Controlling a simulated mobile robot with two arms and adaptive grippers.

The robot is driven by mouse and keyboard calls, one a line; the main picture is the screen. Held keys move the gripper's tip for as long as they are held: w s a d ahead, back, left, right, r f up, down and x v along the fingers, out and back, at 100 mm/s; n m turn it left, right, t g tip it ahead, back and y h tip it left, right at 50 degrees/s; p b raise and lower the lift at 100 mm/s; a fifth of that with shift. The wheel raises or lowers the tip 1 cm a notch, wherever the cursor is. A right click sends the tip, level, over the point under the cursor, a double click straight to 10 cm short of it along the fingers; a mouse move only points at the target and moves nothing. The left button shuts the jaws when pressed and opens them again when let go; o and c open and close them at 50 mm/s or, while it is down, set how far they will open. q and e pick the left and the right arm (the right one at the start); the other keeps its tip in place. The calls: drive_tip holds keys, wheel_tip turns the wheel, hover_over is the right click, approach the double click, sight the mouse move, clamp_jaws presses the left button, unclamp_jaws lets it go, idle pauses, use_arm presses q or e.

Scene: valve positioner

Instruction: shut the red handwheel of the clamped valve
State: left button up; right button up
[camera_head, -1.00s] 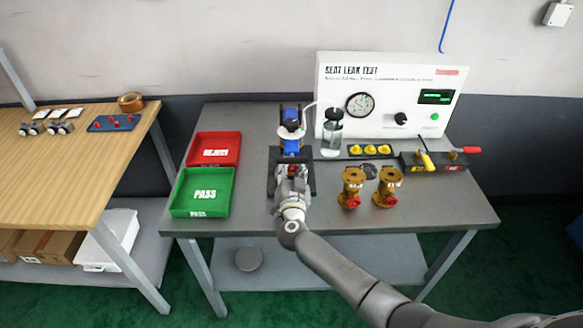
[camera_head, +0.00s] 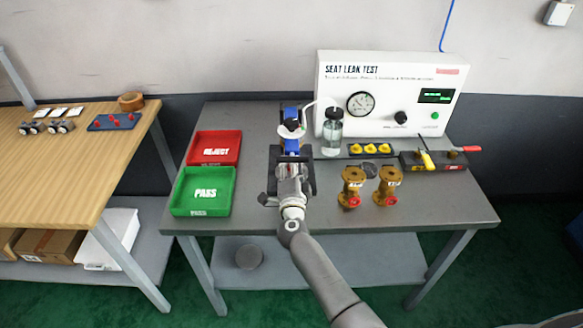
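The clamped valve stands in a blue clamp (camera_head: 291,116) on a dark base plate (camera_head: 273,158) near the middle of the grey bench. A pale round part sits around the clamp's upper section. My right gripper (camera_head: 291,160) is directly in front of the clamp, over the base plate, with its arm coming up from the bottom right. It covers the valve body and the red handwheel, so I cannot see the handwheel or whether the fingers touch it. The finger gap is too small and hidden to judge. My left gripper is not in view.
A red REJECT tray (camera_head: 217,146) and green PASS tray (camera_head: 203,190) lie left of the base plate. Two brass valves (camera_head: 352,186) (camera_head: 388,185) stand close on the right. A bottle (camera_head: 332,136) and the leak test panel (camera_head: 390,95) are behind.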

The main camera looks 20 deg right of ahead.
drive_tip(key=shift+f+m, duration=0.1)
drive_tip(key=shift+m, duration=1.3)
drive_tip(key=shift+m+b, duration=0.3)
drive_tip(key=o, duration=1)
drive_tip(key=shift+s, duration=0.1)
